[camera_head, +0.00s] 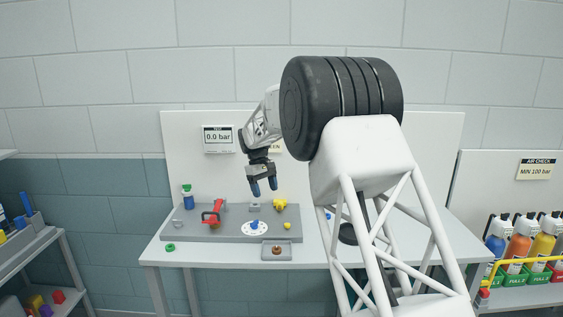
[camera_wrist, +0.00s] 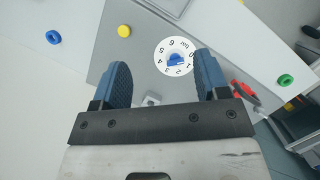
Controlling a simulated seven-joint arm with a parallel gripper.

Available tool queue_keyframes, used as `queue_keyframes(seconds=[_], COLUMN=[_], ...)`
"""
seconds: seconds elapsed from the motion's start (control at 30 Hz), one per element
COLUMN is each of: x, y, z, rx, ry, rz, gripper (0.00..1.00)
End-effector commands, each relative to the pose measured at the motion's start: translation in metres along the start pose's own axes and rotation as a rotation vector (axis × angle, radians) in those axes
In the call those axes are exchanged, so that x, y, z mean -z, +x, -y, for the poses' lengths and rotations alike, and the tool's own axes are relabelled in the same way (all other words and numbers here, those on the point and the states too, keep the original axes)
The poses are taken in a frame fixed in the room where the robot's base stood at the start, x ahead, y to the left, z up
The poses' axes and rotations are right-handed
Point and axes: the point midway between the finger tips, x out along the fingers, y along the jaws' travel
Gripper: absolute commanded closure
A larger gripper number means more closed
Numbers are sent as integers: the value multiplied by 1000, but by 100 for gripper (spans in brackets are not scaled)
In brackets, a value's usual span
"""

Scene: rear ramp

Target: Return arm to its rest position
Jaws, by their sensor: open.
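My gripper (camera_head: 264,187) hangs over the workbench in the head view, with its two blue fingers pointing down. It is open and empty, apart from the things below it. In the wrist view the fingers (camera_wrist: 162,62) are spread wide, with nothing held between them. A white dial with a blue knob (camera_head: 254,226) lies on the grey board under the gripper; the dial also shows in the wrist view (camera_wrist: 165,67). My arm's large white and black links cover the right part of the bench.
A green ring (camera_head: 170,247) and a small tray (camera_head: 266,255) are at the front. Bottles (camera_head: 517,246) stand at right; a shelf (camera_head: 45,240) at left.

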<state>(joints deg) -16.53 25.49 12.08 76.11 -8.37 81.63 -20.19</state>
Motion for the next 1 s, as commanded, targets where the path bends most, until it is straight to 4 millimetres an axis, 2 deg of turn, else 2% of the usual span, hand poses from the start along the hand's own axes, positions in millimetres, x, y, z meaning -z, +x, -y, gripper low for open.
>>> queue_keyframes(seconds=[0.03, 0.43, 0.7, 1.0], x=[-15, -119, -190, -266], y=[-6, -31, -39, -38], z=[-1, 1, 9, 23], rx=[1, 6, 11, 16], ry=[13, 113, 182, 259], rz=[-10, -84, -133, -188], gripper=[32, 32, 32, 32])
